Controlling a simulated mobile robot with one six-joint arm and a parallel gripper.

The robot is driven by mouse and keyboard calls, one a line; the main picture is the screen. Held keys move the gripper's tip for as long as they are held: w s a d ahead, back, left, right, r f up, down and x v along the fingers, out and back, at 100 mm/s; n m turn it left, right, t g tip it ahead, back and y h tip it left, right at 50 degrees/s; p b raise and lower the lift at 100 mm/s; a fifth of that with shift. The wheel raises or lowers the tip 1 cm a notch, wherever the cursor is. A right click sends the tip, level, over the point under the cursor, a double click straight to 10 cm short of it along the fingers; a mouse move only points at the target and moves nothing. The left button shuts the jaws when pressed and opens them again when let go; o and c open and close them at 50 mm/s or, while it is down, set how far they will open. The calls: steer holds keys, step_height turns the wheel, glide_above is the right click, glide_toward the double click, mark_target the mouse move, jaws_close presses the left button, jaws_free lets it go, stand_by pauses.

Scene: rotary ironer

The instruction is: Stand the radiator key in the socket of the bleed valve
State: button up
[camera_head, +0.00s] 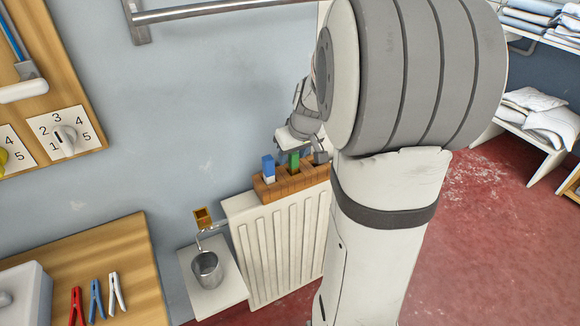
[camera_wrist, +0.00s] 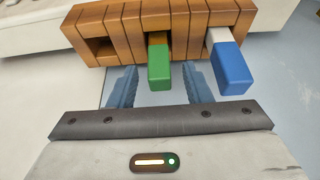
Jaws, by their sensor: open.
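A wooden block (camera_head: 290,184) with slots stands on top of the white radiator. A green-handled piece (camera_head: 294,161) and a blue-and-white piece (camera_head: 268,168) stand in it; I cannot tell from their shape which is the radiator key. My gripper (camera_wrist: 159,72) is open, its fingers on either side of the green handle (camera_wrist: 159,68) with gaps showing. The blue-and-white piece (camera_wrist: 230,62) is outside the fingers, to the right. A brass square socket (camera_head: 203,217), apparently the bleed valve, is on a pipe left of the radiator.
A metal cup (camera_head: 207,269) stands on a white shelf below the brass socket. The white radiator (camera_head: 275,250) is beside it. A wooden table with several clothes pegs (camera_head: 96,298) is at lower left. A metal rail (camera_head: 210,8) runs along the wall above.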

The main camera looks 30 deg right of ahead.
steer(key=shift+x, duration=0.95)
steer(key=shift+r, duration=0.1)
steer(key=shift+c, duration=0.2)
jaws_close()
